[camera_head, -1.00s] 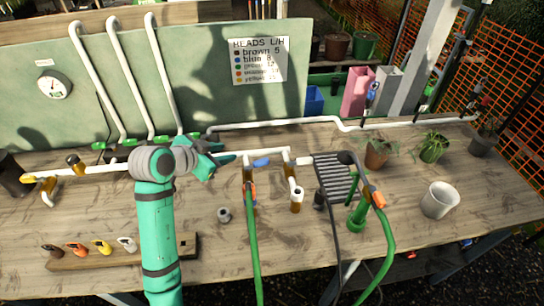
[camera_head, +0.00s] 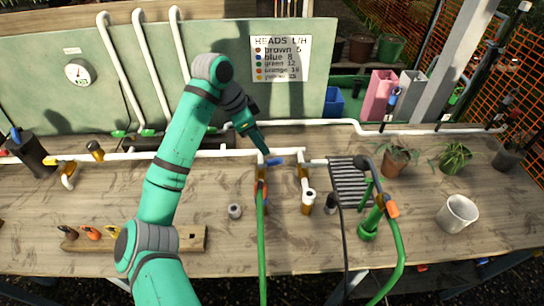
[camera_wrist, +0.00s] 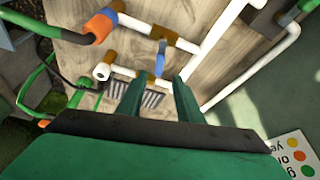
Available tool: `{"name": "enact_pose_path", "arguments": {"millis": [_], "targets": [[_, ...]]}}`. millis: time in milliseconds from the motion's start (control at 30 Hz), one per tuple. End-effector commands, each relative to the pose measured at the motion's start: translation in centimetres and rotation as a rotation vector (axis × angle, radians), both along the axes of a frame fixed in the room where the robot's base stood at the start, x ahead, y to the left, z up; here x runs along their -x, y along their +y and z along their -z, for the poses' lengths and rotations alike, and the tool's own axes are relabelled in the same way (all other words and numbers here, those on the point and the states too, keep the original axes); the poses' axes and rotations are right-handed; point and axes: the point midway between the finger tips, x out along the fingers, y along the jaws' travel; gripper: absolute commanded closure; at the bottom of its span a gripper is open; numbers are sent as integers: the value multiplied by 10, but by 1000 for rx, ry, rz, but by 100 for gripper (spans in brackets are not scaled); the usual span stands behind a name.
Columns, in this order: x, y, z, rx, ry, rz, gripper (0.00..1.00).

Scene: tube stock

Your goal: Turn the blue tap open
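The blue tap handle (camera_head: 276,162) sits on the white pipe in the middle of the bench, lying roughly along the pipe in the head view. My gripper (camera_head: 263,152) reaches down from the upper left, with its tips close to the handle's left end. In the wrist view my gripper (camera_wrist: 158,80) is open, its two green fingers apart with nothing between them. There the blue tap handle (camera_wrist: 160,59) appears just beyond the fingertips, in line with the gap. I cannot tell whether a finger touches it.
A brown fitting with an orange connector and green hose (camera_head: 261,230) stands left of the tap. A capped white stub (camera_head: 308,197) and a dark grate (camera_head: 350,183) are to its right. A green panel (camera_head: 200,75) rises behind.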

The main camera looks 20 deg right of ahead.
Motion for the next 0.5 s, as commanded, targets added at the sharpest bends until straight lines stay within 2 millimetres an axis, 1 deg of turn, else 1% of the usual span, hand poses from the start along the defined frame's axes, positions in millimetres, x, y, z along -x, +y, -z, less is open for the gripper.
{"name": "enact_pose_path", "arguments": {"millis": [33, 100, 300, 500], "targets": [[1, -3, 9, 0, 2, 0, 67], [1, -8, 21, 0, 1, -1, 67], [1, -21, 52, 1, 1, 1, 67], [1, -31, 72, 2, -1, 2, 67]]}}
